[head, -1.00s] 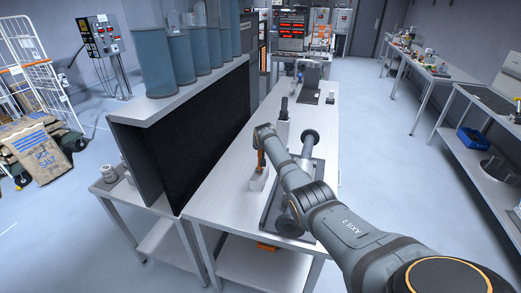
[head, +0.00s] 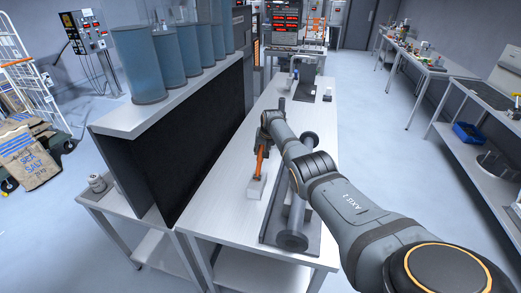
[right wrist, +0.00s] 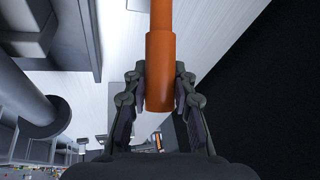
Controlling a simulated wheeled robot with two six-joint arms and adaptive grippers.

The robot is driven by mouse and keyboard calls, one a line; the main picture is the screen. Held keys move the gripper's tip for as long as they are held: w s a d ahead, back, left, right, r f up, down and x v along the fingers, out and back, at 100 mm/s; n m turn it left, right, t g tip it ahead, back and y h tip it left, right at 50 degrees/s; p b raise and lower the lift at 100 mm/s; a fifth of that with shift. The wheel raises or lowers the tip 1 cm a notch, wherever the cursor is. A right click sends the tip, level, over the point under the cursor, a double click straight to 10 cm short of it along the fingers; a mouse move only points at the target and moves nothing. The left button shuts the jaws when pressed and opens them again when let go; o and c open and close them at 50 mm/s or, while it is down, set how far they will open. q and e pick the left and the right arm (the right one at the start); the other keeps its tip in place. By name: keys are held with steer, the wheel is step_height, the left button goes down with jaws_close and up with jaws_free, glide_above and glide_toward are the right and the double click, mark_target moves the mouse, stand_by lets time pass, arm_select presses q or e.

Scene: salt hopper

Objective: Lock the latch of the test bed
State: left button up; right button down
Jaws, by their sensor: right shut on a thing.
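The orange latch handle (head: 260,163) rises from a small pale block (head: 256,188) on the table, beside the test bed (head: 274,232). It leans slightly in the head view. My right gripper (head: 264,147) is at its upper end. In the right wrist view, the orange handle (right wrist: 160,60) lies between the two fingers of my right gripper (right wrist: 160,85), which are shut on it. The test bed is a dark plate bearing a grey cylinder with round end flanges (head: 291,241). My right arm hides part of it. My left gripper is not in view.
A shelf with a black panel (head: 205,135) and several blue-grey cylinders (head: 146,70) stands left of the table (head: 222,214). A dark device (head: 304,90) sits at the table's far end. The table's near left part is clear.

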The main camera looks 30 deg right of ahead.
steer(key=shift+s+f, duration=0.1)
steer(key=shift+f, duration=0.05)
steer(key=c, duration=1.5)
jaws_free()
steer(key=o, duration=0.4)
steer(key=shift+o, duration=0.2)
steer(key=d+v, duration=0.1)
steer(key=v, duration=1)
steer(key=shift+a+r, duration=0.45)
